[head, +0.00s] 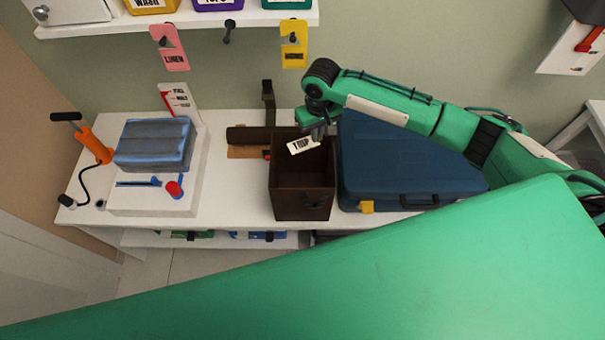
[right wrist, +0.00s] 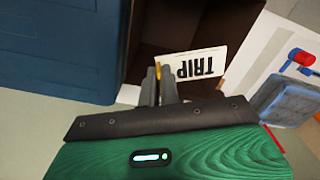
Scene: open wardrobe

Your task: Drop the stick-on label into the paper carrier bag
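The stick-on label (head: 303,145) is a white tag with dark lettering. It reads TRIP in the right wrist view (right wrist: 200,65). My right gripper (head: 319,131) is shut on one end of it; its fingers also show in the right wrist view (right wrist: 158,82). The paper carrier bag (head: 302,207) is dark brown, boxy and open at the top, standing upright on the white bench. The label is over the bag's opening, towards its back; its exact height above the rim is hard to tell. The bag's floor is dark. My left gripper is not in view.
A blue suitcase (head: 400,172) stands close to the bag's right. A brown roll (head: 250,136) lies behind left. A white board with a folded blue-grey cloth (head: 155,143) and an orange tool (head: 97,146) are further left. Hanging tags (head: 293,45) are on the wall.

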